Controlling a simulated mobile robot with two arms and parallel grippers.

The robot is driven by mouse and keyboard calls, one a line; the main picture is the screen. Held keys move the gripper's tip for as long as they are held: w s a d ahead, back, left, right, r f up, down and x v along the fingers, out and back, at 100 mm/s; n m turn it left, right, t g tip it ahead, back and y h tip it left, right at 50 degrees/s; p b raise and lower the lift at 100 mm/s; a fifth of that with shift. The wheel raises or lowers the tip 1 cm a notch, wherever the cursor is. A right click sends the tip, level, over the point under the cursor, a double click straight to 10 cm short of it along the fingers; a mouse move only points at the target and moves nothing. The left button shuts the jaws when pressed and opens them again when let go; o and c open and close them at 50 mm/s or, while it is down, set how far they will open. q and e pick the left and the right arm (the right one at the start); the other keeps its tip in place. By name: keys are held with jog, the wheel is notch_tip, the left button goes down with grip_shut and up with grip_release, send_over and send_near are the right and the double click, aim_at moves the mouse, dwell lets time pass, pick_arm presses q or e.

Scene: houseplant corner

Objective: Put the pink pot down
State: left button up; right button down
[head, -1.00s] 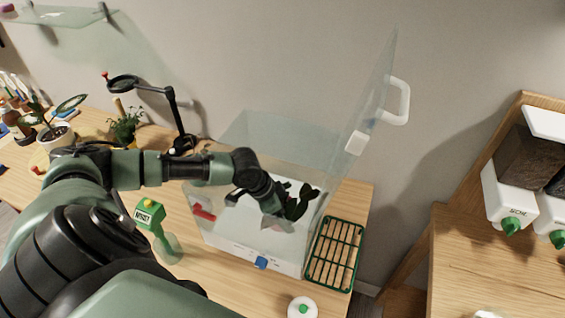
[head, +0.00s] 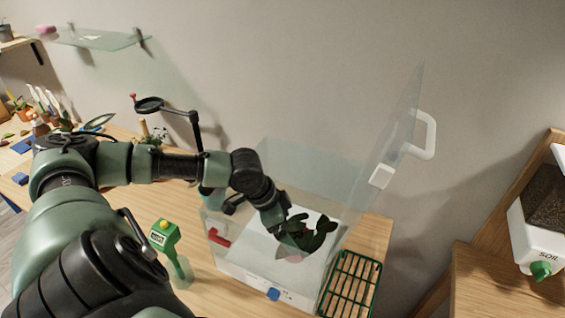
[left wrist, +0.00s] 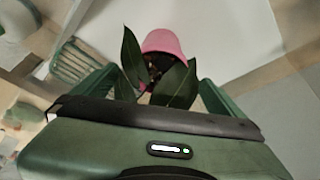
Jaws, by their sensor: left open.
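The pink pot (head: 292,258) holds a plant with broad dark green leaves (head: 312,237). It is inside the clear-walled case (head: 232,258), over its white floor, and is partly hidden by leaves and glare. The left wrist view shows the pink pot (left wrist: 163,41) with its opening and leaves facing the camera. My left gripper (left wrist: 160,80) is open, with its green fingers apart on either side of the leaves. In the head view the left gripper (head: 277,222) reaches into the case beside the plant. My right gripper is not in view.
The case's clear lid (head: 392,130) stands raised, with a white handle (head: 427,135). A green slatted tray (head: 350,284) is right of the case. A magnifier stand (head: 193,128) is behind. A soil dispenser (head: 540,222) is at right.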

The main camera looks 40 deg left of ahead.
pick_arm(q)
jog(key=shift+v, duration=1.9)
